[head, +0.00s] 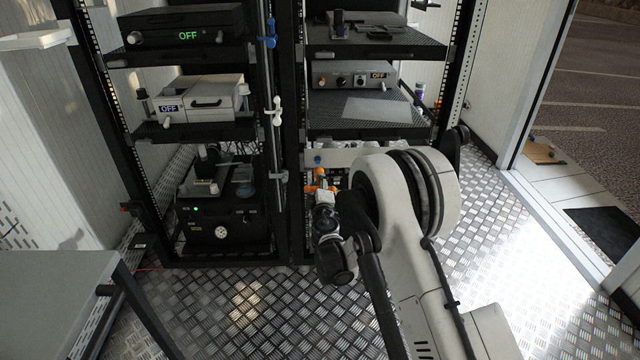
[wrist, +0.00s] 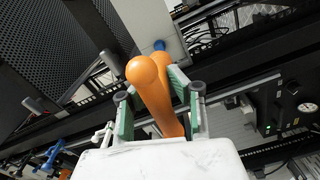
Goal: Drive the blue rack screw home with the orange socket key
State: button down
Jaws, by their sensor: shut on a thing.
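The orange socket key (wrist: 155,92) is held between the green-padded fingers of my gripper (wrist: 158,108) in the wrist view. Its rounded end faces the camera and hides part of the key behind it. The blue rack screw (wrist: 159,45) shows just above the key, on a pale panel; I cannot tell whether the key touches it. In the head view the blue screw (head: 317,160) sits on a light rail low in the right rack. The orange key (head: 320,178) is just below it, at the tip of my gripper (head: 324,194).
The right rack's lower shelf (head: 375,128) lies above the work spot. A black rack post (head: 295,200) stands close to the left of my gripper. A black unit with a green light (head: 225,225) fills the left rack's bottom. The patterned metal floor (head: 250,305) in front is clear.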

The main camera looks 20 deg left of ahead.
jog(key=n, duration=0.5)
jog(key=shift+n, duration=0.3)
jog(key=n, duration=0.4)
jog(key=shift+r+n, duration=0.1)
jog(key=shift+n, duration=0.2)
jog(key=n, duration=0.4)
jog(key=shift+n, duration=0.3)
jog(key=n, duration=0.4)
jog(key=shift+x, duration=2.35)
jog(key=shift+x, duration=1.4)
